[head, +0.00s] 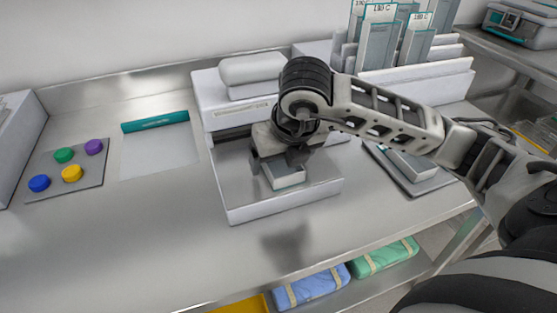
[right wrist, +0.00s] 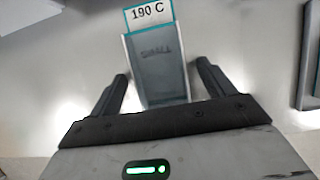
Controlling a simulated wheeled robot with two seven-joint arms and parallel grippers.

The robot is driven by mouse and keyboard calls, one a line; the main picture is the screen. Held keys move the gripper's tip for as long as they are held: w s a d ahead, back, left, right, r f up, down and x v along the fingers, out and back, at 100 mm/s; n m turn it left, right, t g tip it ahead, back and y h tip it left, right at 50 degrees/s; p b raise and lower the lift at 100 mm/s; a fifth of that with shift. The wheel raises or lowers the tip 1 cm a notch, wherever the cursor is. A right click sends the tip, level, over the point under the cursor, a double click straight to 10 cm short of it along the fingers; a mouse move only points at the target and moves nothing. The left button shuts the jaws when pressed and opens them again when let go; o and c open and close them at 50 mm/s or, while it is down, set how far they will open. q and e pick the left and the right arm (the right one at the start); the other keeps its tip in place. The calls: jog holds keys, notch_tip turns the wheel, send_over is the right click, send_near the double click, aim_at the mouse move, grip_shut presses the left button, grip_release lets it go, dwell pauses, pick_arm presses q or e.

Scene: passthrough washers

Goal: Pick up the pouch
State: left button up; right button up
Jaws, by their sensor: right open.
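A pouch (right wrist: 155,72) lies flat in the right wrist view, grey with a teal edge, marked "SMALL", with a "190 C" tag at its far end. In the head view the pouch (head: 286,178) shows partly below my right gripper, on the white tray-like base of a machine. My right gripper (head: 279,165) is open above it. In the right wrist view its fingers (right wrist: 161,78) stand on either side of the pouch's near part, with gaps on both sides. My left gripper is not in view.
The white machine (head: 230,95) stands behind the gripper. A rack with upright pouches (head: 378,45) is at the back right. A panel with coloured buttons (head: 68,177) is at the left. Blue (head: 312,287) and green (head: 385,258) bundles lie on a lower shelf. The front counter is clear.

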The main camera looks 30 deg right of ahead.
jog(key=c, duration=1.1)
jog(key=shift+o, duration=0.2)
